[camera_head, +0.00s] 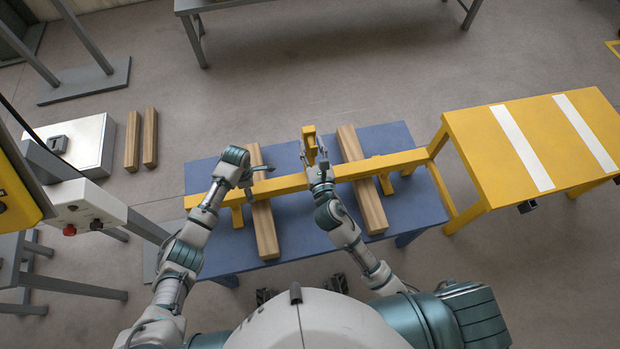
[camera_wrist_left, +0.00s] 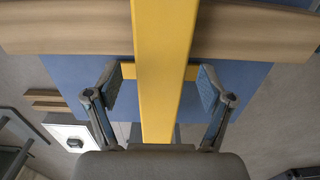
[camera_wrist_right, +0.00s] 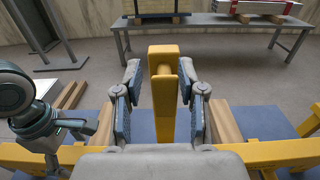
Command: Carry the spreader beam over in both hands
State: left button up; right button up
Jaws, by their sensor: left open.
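The yellow spreader beam (camera_head: 365,166) lies across two wooden bearers (camera_head: 263,215) (camera_head: 362,180) on a blue table (camera_head: 300,235). An upright yellow lug (camera_head: 308,131) rises from its middle. My left gripper (camera_head: 259,181) is over the beam's left part. In the left wrist view its open fingers (camera_wrist_left: 158,90) stand on both sides of the beam (camera_wrist_left: 165,60), with gaps. My right gripper (camera_head: 314,162) is at the lug. In the right wrist view its fingers (camera_wrist_right: 162,108) are spread on both sides of the lug (camera_wrist_right: 163,75), with a gap on each side.
A yellow stand (camera_head: 470,130) with white stripes is at the right, close to the beam's right end. A white box (camera_head: 85,140) and two loose timbers (camera_head: 150,137) are on the floor at left. A grey workbench (camera_head: 205,5) is at the back. The floor between is clear.

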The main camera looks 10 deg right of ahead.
pick_arm(q)
jog(key=shift+f, duration=0.75)
pick_arm(e)
jog(key=shift+w+a, duration=0.1)
jog(key=shift+w, duration=0.65)
pick_arm(q)
jog(key=shift+d+f, duration=0.1)
jog(key=shift+f, duration=0.05)
pick_arm(e)
jog(key=shift+w, duration=0.15)
pick_arm(q)
jog(key=shift+d, duration=0.3)
pick_arm(e)
jog(key=shift+d, duration=0.55)
pick_arm(q)
jog(key=shift+a, duration=0.1)
jog(key=c, duration=0.7)
pick_arm(e)
jog(key=shift+a, duration=0.1)
jog(key=c, duration=0.7)
pick_arm(q)
jog(key=shift+a, duration=0.2)
jog(key=c, duration=0.8)
pick_arm(e)
jog(key=shift+a, duration=0.25)
grip_shut()
pick_arm(q)
grip_shut()
pick_arm(e)
jog(key=shift+f, duration=0.1)
